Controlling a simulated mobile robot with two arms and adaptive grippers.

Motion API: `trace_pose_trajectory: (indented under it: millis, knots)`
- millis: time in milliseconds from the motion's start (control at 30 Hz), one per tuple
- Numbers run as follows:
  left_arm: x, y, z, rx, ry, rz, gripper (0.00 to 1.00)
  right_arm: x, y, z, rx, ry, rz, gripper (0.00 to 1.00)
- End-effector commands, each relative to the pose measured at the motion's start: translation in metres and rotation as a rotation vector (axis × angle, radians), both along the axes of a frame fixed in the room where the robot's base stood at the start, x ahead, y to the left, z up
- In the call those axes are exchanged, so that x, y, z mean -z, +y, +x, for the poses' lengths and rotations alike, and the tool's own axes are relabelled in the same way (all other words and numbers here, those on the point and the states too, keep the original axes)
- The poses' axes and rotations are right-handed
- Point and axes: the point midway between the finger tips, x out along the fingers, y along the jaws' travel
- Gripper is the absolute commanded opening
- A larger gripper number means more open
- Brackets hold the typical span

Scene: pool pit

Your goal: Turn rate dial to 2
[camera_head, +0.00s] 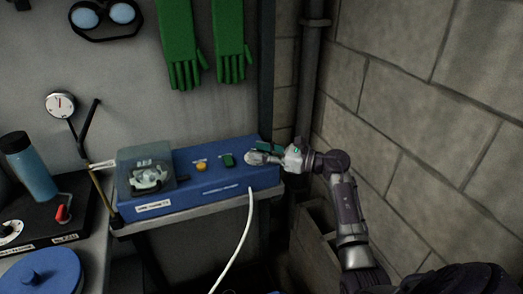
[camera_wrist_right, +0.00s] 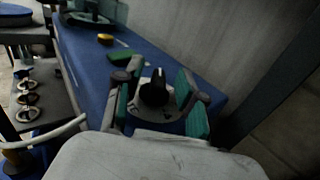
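The blue pump box (camera_head: 226,183) stands on a grey shelf. The rate dial, a black knob (camera_wrist_right: 156,92) with a pale pointer line on a light disc, sits on its top in the wrist view. The numbers around it cannot be read. My right gripper (camera_wrist_right: 153,100) is open, with one green-padded finger on each side of the knob and visible gaps between. In the head view my right gripper (camera_head: 262,156) reaches over the right end of the box and hides the dial. My left gripper is not in view.
A clear cover (camera_head: 146,168) stands over the box's left end. A yellow button (camera_head: 201,166) and a green switch (camera_head: 228,160) sit left of the dial. A white hose (camera_head: 240,238) hangs from the front. A block wall (camera_head: 425,140) is close on the right.

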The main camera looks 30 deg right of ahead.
Motion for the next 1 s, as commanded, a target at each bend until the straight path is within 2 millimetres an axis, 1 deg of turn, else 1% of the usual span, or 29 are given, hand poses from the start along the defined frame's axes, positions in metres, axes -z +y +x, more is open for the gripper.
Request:
trace_pose_trajectory:
  millis: [100,333,367,733,867,1000]
  knots:
    - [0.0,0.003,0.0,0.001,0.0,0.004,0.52,0.0,0.0,0.0,0.0,0.0,0.0,0.4]
    - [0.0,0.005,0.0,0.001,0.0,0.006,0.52,0.0,0.0,0.0,0.0,0.0,0.0,0.01]
    - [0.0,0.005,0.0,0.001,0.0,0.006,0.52,0.0,0.0,0.0,0.0,0.0,0.0,0.0]
    - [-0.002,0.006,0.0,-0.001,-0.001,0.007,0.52,0.0,0.0,-0.001,0.03,0.002,0.0,0.0]
    - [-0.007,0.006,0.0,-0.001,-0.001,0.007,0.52,0.0,0.002,-0.002,0.085,0.002,-0.002,0.0]
    - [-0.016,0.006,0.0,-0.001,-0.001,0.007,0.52,-0.002,0.003,-0.003,0.179,0.004,-0.002,0.0]
